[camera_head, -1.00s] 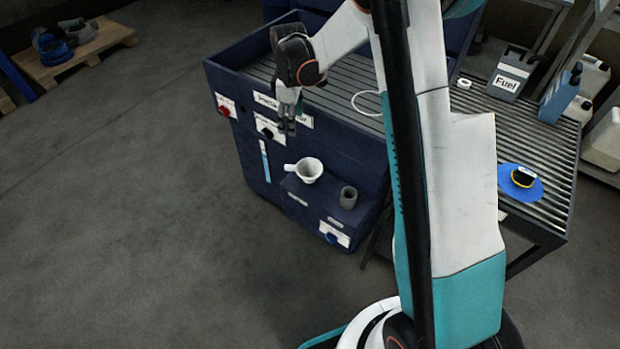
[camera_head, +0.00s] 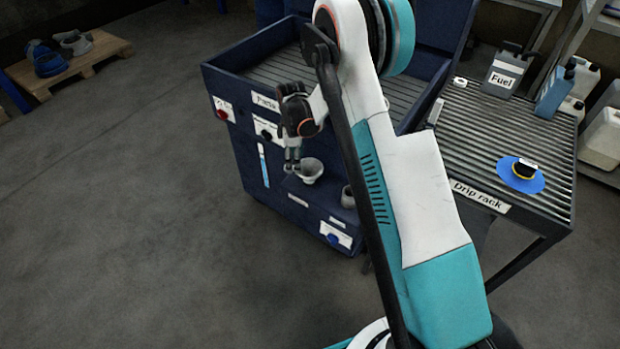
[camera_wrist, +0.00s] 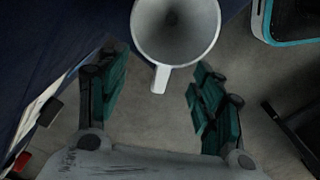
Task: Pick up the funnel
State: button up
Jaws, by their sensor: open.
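The white funnel (camera_head: 312,171) stands on a small ledge at the front of the dark blue washer cabinet. In the wrist view its wide round mouth (camera_wrist: 176,28) is at the top, and its handle (camera_wrist: 160,78) points down into the space between the fingers. My gripper (camera_head: 291,164) is just left of the funnel in the head view, fingers pointing down. In the wrist view my gripper (camera_wrist: 158,92) is open, its teal-padded fingers apart on either side of the handle. I cannot tell whether either finger touches it.
A grey cup (camera_head: 348,197) stands right of the funnel, partly behind my arm. The blue cabinet (camera_head: 236,150) bears a red knob (camera_head: 221,114) and a blue knob (camera_head: 333,239). The drip rack (camera_head: 480,125) holds a fuel can (camera_head: 503,75) and a blue disc (camera_head: 508,184).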

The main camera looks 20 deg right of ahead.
jog(key=f+b, duration=0.1)
jog(key=f, duration=0.1)
jog(key=a+f+b, duration=0.1)
jog(key=f, duration=0.2)
jog(key=shift+a+f+b, duration=0.1)
jog(key=shift+f+b, duration=0.15)
jog(key=shift+b, duration=0.05)
jog(key=shift+r, duration=0.1)
grip_shut()
